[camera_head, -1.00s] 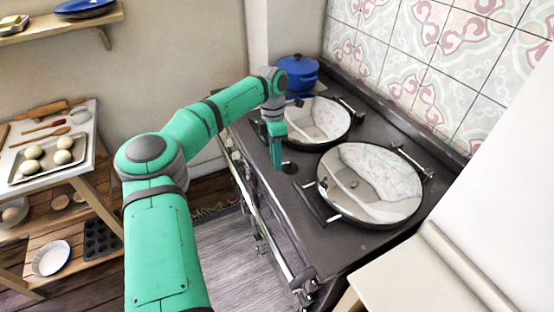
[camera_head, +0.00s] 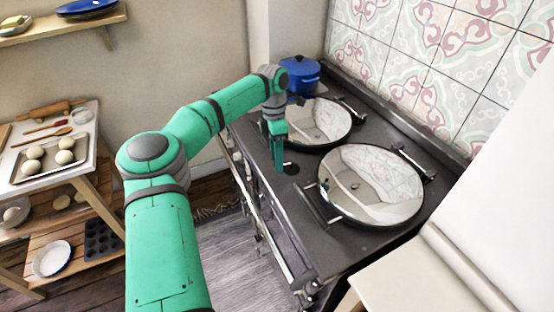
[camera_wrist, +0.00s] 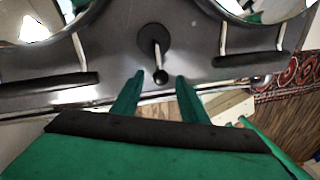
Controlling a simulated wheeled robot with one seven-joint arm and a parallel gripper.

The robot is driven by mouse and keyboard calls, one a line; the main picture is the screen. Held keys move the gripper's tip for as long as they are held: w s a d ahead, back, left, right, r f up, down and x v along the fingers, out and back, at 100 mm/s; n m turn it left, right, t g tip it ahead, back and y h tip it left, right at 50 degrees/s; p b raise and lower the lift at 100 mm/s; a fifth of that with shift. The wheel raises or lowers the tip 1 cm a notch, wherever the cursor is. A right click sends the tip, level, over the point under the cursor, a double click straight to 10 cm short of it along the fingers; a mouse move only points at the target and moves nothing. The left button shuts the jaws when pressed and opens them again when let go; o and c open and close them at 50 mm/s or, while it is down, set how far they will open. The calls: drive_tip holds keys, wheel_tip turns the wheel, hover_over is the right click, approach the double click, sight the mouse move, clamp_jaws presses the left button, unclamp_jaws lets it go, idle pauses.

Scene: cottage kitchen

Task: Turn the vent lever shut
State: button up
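The vent lever (camera_wrist: 157,55) is a short bright metal rod with a black ball knob. It rises from a round black disc (camera_wrist: 153,37) on the dark top of the range cooker, between the two round lids. In the head view the disc (camera_head: 291,168) shows just right of my fingertips; the lever itself is too small to make out there. My gripper (camera_wrist: 160,77) is open and empty. In the wrist view the knob appears between the two green fingertips; I cannot tell whether either touches it. My gripper (camera_head: 279,170) points down at the cooker top in the head view.
Two mirror-bright lids (camera_head: 369,186) with coiled handles flank the lever. A blue pot (camera_head: 300,73) stands at the cooker's back corner. A rail (camera_head: 270,230) runs along the cooker's front. A wooden trolley (camera_head: 85,150) with dough balls stands at left.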

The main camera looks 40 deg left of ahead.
wheel_tip(320, 180, up, 10)
drive_tip(key=w+a, duration=0.1)
drive_tip(key=shift+a, duration=0.3)
drive_tip(key=shift+w+f, duration=0.1)
idle(0.4)
